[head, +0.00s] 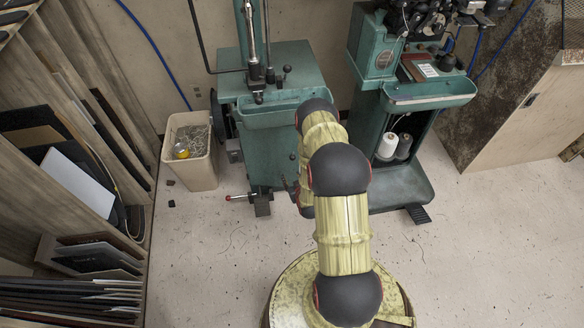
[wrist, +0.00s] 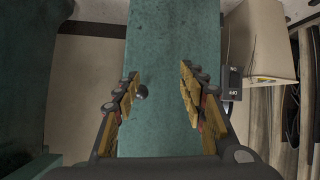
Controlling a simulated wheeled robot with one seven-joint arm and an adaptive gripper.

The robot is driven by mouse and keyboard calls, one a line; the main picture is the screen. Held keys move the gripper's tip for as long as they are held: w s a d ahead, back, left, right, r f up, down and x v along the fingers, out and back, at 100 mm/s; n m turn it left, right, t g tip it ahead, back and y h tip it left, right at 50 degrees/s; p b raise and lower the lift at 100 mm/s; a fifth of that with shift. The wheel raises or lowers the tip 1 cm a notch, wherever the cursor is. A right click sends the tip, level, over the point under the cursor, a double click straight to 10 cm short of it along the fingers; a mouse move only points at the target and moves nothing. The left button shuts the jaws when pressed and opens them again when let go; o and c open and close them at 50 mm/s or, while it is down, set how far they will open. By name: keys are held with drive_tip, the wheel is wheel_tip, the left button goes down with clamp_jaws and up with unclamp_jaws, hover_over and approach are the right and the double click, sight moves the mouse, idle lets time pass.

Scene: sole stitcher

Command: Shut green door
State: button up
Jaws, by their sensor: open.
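In the wrist view a green panel (wrist: 172,45), which looks like the green door, runs upright between my fingers. A small round black knob (wrist: 141,91) sticks out of it. My gripper (wrist: 160,84) is open, with one finger on each side of the panel's middle. The knob is close to the left fingertip; I cannot tell if they touch. Nothing is held. In the head view the green machine cabinet (head: 262,150) stands behind my arm, which hides my gripper and part of the cabinet front. I cannot tell how far the door stands open.
A second green machine (head: 400,187) stands to the right. A bin (head: 196,165) is left of the cabinet, and a red-tipped pedal lever (head: 232,198) sticks out low. Wooden racks (head: 50,150) line the left side. The floor (head: 480,240) at right is clear.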

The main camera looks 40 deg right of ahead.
sight(293, 159)
drive_tip(key=w+d+m+b, duration=0.1)
drive_tip(key=w+d, duration=0.1)
drive_tip(key=w+d+r+m+h+b, duration=0.1)
drive_tip(key=w+d+m, duration=0.1)
drive_tip(key=w+d+m+t+h+b, duration=0.1)
drive_tip(key=w+d+m, duration=0.1)
drive_tip(key=shift+w+d+r, duration=0.1)
drive_tip(key=shift+d+r, duration=0.05)
drive_tip(key=shift+r, duration=0.05)
drive_tip(key=shift+w+d+f, duration=0.1)
drive_tip(key=shift+w+d, duration=0.15)
drive_tip(key=shift+w, duration=0.2)
drive_tip(key=shift+c, duration=1.1)
drive_tip(key=c, duration=0.7)
clamp_jaws()
